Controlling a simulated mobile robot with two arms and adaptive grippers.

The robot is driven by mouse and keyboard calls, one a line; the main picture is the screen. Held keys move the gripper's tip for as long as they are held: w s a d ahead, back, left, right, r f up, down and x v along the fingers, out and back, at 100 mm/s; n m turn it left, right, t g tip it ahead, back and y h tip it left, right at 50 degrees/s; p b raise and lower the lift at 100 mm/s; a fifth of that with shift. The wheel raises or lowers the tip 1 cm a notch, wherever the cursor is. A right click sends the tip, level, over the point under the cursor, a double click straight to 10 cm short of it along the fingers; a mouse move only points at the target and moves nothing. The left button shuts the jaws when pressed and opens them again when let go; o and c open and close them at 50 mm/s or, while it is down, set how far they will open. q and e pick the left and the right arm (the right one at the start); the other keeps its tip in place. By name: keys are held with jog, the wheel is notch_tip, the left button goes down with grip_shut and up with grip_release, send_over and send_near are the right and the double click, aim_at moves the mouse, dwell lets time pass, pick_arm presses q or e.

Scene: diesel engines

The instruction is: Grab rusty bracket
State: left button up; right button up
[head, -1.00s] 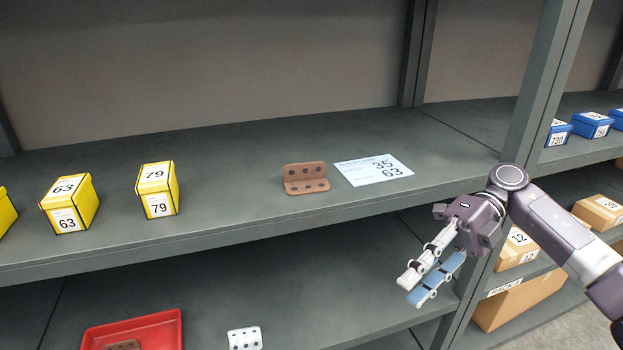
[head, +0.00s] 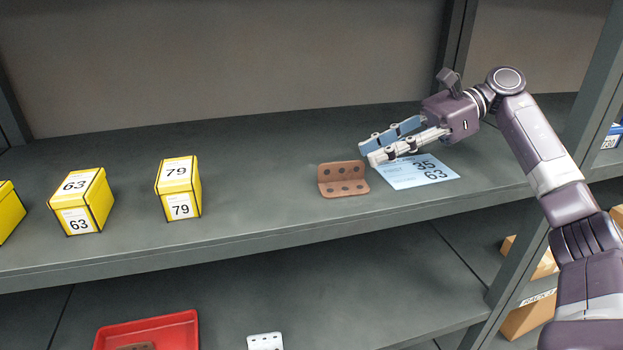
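The rusty bracket (head: 342,180) is a reddish-brown angled plate with several holes. It sits on the upper grey shelf, left of a printed paper sheet. My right gripper (head: 366,153) reaches in from the right, above the sheet, with its fingertips just right of and above the bracket's upper right corner. Its two fingers lie close together in this view, with a narrow gap; how far apart they are is unclear. Nothing shows between them. The bracket appears free of the gripper. My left gripper is out of view.
Yellow boxes (head: 179,189) stand along the left of the shelf (head: 260,215). The lower shelf holds a red tray (head: 150,331) and a pale perforated bracket (head: 265,342). A grey upright (head: 575,160) stands at right.

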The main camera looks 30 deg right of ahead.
aim_at(341, 167)
jog(key=shift+w+a+f, duration=0.1)
jog(key=shift+w+f, duration=0.05)
jog(key=shift+w, duration=0.1)
jog(key=shift+w+a+f, duration=0.55)
jog(key=shift+a+f, duration=0.1)
jog(key=shift+f, duration=0.15)
jog(key=x, duration=0.1)
jog(key=p+x, duration=0.1)
jog(key=x, duration=0.2)
jog(key=shift+a+r+p, duration=0.2)
jog(key=shift+a+p, duration=0.2)
jog(key=shift+a, duration=0.1)
jog(key=shift+a+f, duration=0.1)
jog(key=shift+f, duration=0.1)
grip_shut()
jog(key=shift+r, duration=0.1)
